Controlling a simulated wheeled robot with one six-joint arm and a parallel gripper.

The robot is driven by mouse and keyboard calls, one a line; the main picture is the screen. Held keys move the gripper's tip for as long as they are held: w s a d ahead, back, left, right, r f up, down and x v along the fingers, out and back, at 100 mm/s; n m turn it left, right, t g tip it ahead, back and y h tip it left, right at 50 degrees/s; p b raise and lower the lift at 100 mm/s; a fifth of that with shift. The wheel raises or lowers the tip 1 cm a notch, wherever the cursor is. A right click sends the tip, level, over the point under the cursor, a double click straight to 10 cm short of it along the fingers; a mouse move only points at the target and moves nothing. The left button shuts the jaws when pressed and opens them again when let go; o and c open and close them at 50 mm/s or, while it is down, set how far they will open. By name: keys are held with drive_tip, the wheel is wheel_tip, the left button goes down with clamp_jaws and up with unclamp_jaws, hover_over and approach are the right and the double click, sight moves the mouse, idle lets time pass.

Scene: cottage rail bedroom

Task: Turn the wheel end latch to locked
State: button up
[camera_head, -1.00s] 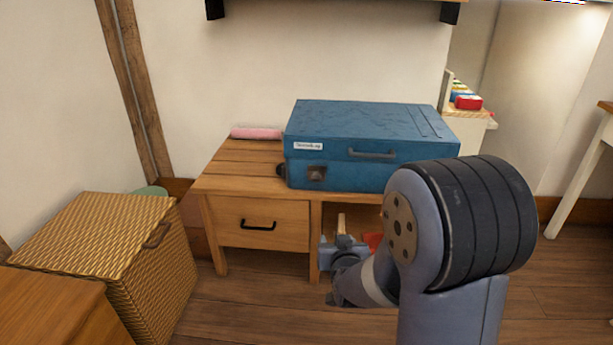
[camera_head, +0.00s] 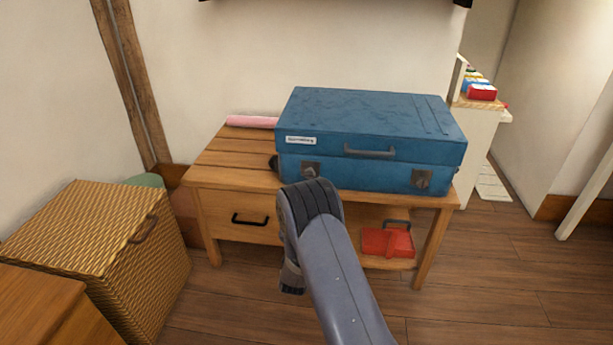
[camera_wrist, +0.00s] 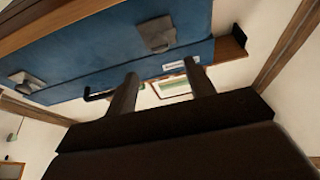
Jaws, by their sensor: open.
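A blue suitcase (camera_head: 370,125) lies flat on a wooden bench, with a dark handle (camera_head: 370,152) and a latch at each end of its front. A dark wheel (camera_head: 274,162) shows at its left end. The other latch (camera_head: 421,181) is at the right. My gripper (camera_wrist: 160,84) is open and empty, its fingers apart from the latch. In the head view my arm hides the jaws. I cannot tell the latch's setting.
The wooden bench (camera_head: 215,176) has a drawer at left and a red object (camera_head: 386,243) in its open shelf. A wicker basket (camera_head: 100,250) stands at left. Floor at right is clear.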

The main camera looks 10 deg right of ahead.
sight(309, 175)
drive_tip(key=b+x, duration=0.2)
drive_tip(key=x, duration=0.8)
drive_tip(key=shift+c, duration=0.3)
drive_tip(key=c, duration=0.9)
